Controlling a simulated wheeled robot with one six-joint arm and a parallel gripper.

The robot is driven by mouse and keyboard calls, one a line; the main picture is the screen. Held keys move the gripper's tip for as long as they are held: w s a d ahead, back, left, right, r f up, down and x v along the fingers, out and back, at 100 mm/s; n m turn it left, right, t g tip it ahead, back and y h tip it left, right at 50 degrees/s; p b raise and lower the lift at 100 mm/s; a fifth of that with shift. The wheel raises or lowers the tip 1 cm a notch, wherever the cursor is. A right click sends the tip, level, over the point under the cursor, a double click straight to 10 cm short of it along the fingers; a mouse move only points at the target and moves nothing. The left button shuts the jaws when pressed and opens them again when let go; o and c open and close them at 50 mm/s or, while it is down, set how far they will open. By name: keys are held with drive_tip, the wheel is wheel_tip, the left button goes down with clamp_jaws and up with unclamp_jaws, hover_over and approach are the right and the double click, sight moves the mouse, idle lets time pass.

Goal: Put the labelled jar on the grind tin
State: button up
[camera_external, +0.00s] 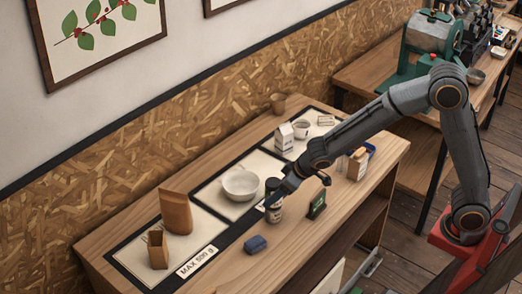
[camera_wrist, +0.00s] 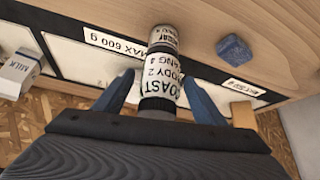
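The labelled jar (camera_wrist: 160,72), with dark ends and a white label reading COAST, BODY 2, TANG 4, stands between my fingers in the wrist view. In the external view the dark jar (camera_external: 273,186) is at the front of the white bowl. Beyond it, in line, is a second white-labelled cylinder (camera_wrist: 165,39), perhaps the grind tin; I cannot tell whether they touch. My gripper (camera_wrist: 158,74) is around the jar, with a narrow gap showing at the left finger. The gripper (camera_external: 281,190) is partly hidden in the external view.
A white bowl (camera_external: 240,184), milk carton (camera_external: 284,137) and cup (camera_external: 301,130) stand behind. Table is clear around the blue block.

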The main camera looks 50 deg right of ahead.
idle(0.3)
drive_tip(key=shift+r, duration=0.2)
drive_tip(key=v, duration=1.2)
drive_tip(key=shift+b, duration=0.3)
drive_tip(key=s+d+f+m+g+h, duration=0.1)
drive_tip(key=s+d+f+g, duration=0.5)
drive_tip(key=s+d+f, duration=1.1)
drive_tip(key=s+d+m, duration=0.1)
drive_tip(key=s+d, duration=0.1)
drive_tip(key=d, duration=0.2)
drive_tip(key=shift+m+h, duration=0.3)
drive_tip(key=shift+m, duration=0.1)
